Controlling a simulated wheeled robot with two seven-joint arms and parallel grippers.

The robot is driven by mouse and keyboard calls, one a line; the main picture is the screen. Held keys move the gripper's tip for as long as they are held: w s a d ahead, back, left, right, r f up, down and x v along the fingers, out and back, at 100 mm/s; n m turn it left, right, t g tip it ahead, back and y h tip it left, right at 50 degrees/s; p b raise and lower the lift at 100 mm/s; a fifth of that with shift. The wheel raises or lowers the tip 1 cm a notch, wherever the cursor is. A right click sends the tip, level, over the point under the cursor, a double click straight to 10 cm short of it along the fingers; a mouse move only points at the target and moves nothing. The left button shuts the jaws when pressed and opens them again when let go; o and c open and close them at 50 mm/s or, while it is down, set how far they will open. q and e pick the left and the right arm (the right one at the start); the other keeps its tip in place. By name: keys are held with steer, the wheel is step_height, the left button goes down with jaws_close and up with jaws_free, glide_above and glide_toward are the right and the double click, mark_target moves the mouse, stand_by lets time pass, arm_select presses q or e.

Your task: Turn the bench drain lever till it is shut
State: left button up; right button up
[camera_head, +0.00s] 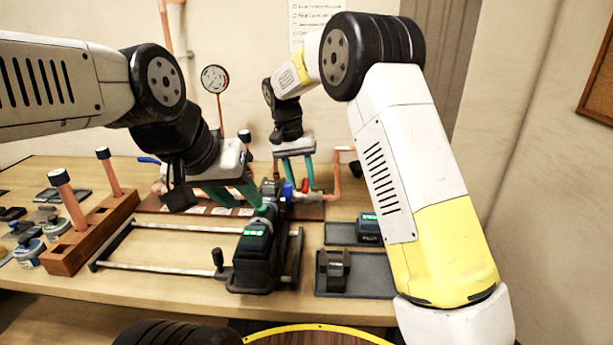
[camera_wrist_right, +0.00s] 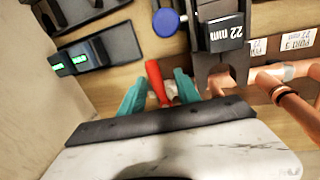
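A red lever (camera_head: 305,186) sits on the pipework at the back of the bench. It also shows in the right wrist view (camera_wrist_right: 157,82), between the two fingers. A blue handle (camera_head: 288,192) is just left of it. Another blue lever (camera_head: 148,160) is farther left; the frames do not label which is the drain lever. My right gripper (camera_head: 298,173) points down over the red lever, fingers apart; in the right wrist view (camera_wrist_right: 160,90) I see no clear grip on it. My left gripper (camera_head: 243,194) has teal fingers beside the black press tool; what lies between them is unclear.
The black press tool (camera_head: 258,262) with a green display stands on a rail frame (camera_head: 160,268). A wooden block (camera_head: 92,240) holds upright copper pipes. Dark trays (camera_head: 375,284) lie to the right. In the right wrist view, a 22 mm jaw (camera_wrist_right: 226,35) is close to the right finger.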

steer(key=shift+d, duration=0.1)
step_height(320, 180, up, 8)
steer(key=a, duration=0.1)
steer(key=shift+a+f, duration=0.2)
steer(key=shift+a, duration=0.1)
